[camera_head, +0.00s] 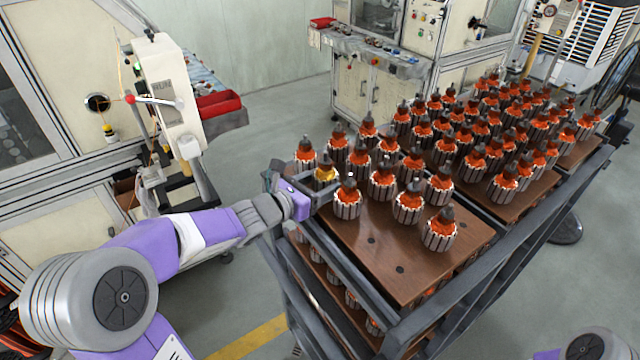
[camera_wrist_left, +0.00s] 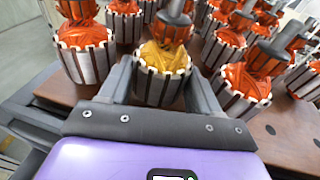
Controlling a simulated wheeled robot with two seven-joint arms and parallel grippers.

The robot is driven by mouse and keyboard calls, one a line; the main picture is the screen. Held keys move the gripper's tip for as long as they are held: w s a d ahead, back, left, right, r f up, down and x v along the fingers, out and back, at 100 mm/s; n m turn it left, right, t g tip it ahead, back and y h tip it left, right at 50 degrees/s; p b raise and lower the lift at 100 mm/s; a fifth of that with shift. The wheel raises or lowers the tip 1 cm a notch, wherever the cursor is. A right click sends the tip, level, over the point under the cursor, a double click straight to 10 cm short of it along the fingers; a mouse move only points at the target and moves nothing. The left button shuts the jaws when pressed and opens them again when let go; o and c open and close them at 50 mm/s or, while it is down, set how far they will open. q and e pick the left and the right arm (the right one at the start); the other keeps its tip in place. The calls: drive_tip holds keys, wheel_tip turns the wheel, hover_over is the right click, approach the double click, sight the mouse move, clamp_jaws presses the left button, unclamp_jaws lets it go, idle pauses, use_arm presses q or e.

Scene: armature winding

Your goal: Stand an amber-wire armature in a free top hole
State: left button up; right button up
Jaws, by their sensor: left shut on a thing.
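The amber-wire armature (camera_head: 326,174) is upright at the left edge of the rack's top board (camera_head: 365,262), among orange-wire armatures. My left gripper (camera_head: 322,184) is shut on it. In the left wrist view the amber-wire armature (camera_wrist_left: 163,72) sits between the two fingers of my left gripper (camera_wrist_left: 160,88). Its lower end is hidden, so I cannot tell whether it is seated in a hole. Free holes (camera_head: 372,240) show as dark dots in the front part of the board. My right gripper is out of view.
Orange-wire armatures (camera_head: 347,198) stand close to the right of and behind the amber one. More fill the boards farther back. The rack's dark metal frame (camera_head: 470,290) runs along its right side. A winding machine (camera_head: 165,95) stands at the left. The board's front part is bare.

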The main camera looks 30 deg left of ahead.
use_arm(q)
drive_tip(key=o, duration=1.5)
drive_tip(key=shift+o, duration=0.4)
drive_tip(key=shift+f, duration=0.15)
drive_tip(key=v, duration=0.7)
drive_tip(key=shift+s+a+r, duration=0.2)
drive_tip(key=shift+s+r, duration=0.05)
drive_tip(key=p+v, duration=0.1)
drive_tip(key=v, duration=0.6)
drive_tip(key=shift+s, duration=0.3)
drive_tip(key=shift+a, duration=0.1)
